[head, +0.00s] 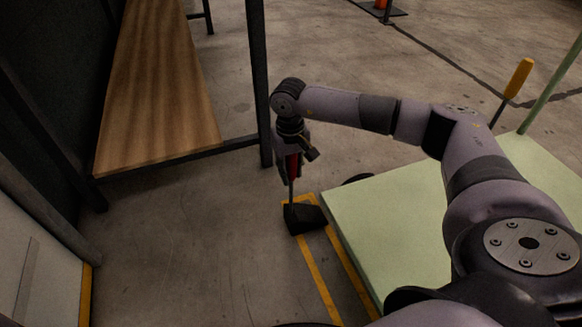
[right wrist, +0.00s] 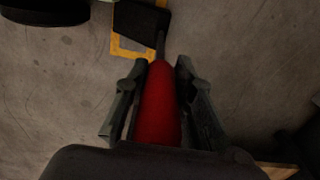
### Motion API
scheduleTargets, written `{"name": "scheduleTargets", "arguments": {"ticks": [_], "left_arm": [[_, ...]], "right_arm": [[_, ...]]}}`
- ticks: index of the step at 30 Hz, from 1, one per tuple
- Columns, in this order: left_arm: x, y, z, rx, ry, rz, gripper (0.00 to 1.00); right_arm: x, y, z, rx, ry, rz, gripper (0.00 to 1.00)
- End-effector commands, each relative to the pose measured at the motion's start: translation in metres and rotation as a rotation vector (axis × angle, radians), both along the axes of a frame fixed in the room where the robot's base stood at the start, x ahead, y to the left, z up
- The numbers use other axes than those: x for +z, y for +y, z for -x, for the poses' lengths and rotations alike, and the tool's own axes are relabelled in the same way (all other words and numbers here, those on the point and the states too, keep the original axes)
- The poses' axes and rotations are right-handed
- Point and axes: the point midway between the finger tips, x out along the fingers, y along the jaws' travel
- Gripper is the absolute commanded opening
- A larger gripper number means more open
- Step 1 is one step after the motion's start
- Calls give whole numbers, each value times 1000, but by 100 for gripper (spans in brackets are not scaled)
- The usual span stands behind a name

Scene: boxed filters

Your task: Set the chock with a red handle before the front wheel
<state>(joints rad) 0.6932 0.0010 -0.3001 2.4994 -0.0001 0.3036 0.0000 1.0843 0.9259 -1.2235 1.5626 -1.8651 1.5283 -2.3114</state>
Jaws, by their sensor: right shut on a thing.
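The black chock (head: 305,218) is at the corner of a yellow floor marking, just left of the pale green cart (head: 400,235). I cannot tell if it touches the floor. A thin rod rises from it to a red handle (right wrist: 161,108). My right gripper (head: 290,172) points down and is shut around this handle, with one finger on each side in the right wrist view (right wrist: 155,72). The chock (right wrist: 140,25) shows beyond the handle there. A dark wheel (right wrist: 45,10) is left of the chock, apart from it. My left gripper is not in view.
A rack with a wooden shelf (head: 160,90) and a dark post (head: 258,80) stands close left of my right gripper. A yellow handle (head: 518,78) on a dark rod stands behind the cart. Bare concrete floor (head: 200,240) lies left of the chock.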

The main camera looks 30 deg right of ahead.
Motion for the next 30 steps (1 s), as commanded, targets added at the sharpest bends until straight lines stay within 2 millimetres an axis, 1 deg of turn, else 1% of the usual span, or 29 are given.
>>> {"name": "scheduleTargets", "arguments": {"ticks": [1, 3, 10, 15, 21, 30], "left_arm": [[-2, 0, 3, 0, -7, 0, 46], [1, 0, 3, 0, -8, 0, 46], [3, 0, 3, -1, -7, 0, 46], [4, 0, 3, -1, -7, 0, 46], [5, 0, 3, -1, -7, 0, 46], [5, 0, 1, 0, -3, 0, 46]], "right_arm": [[-4, 0, -1, 0, -3, 0, 0], [-1, -7, 0, -3, -4, 1, 0], [-1, -23, 4, -3, -4, 1, 0], [-2, -41, 9, -4, -3, 2, 0], [-2, -56, 12, -3, -4, 0, 0], [-3, -64, 14, -1, -4, 0, 0]]}}
